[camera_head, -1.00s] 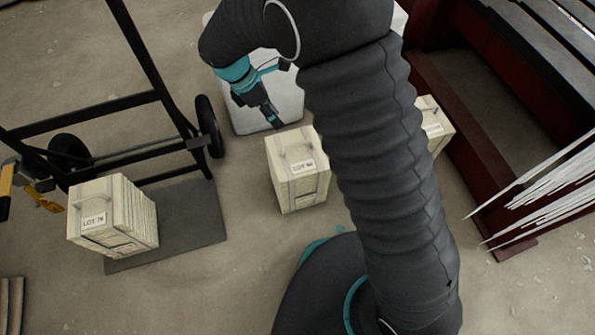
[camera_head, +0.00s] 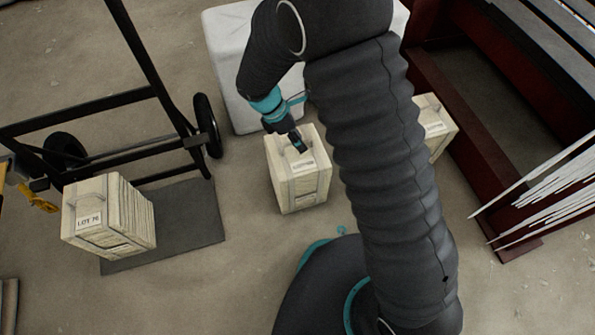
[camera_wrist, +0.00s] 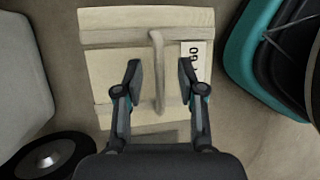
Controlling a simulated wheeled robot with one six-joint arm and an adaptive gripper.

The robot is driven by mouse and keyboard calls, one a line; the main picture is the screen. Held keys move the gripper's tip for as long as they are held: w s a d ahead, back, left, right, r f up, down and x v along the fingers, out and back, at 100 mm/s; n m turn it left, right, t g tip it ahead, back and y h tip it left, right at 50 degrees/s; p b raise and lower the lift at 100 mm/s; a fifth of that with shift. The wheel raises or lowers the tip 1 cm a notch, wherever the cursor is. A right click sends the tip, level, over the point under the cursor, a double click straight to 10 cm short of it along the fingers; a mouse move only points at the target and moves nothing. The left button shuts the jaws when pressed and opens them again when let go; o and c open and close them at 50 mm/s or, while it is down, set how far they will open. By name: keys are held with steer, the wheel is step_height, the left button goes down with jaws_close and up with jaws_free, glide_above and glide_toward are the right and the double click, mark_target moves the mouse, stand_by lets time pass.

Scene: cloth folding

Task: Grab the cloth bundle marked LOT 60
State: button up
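The pale cloth bundle (camera_head: 299,187) stands upright on the floor in the middle of the head view. In the wrist view the bundle (camera_wrist: 105,65) has a raised strap handle (camera_wrist: 158,75) and a white label (camera_wrist: 196,62) on which "60" can be read. My gripper (camera_wrist: 157,78) is open above the bundle, with one finger on each side of the handle. In the head view my gripper (camera_head: 300,148) is over the bundle's top. I cannot tell whether the fingers touch the handle.
A bundle marked LOT 76 (camera_head: 95,222) stands on the hand truck's dark plate (camera_head: 190,225) at left. Another bundle (camera_head: 434,120) is partly hidden behind my arm. A white block (camera_head: 232,75) lies behind, and a dark red frame (camera_head: 465,150) stands at right. Bare floor lies around the middle bundle.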

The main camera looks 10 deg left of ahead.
steer(key=shift+d+f, duration=0.2)
steer(key=shift+f, duration=0.4)
jaws_close()
steer(key=shift+r, duration=0.2)
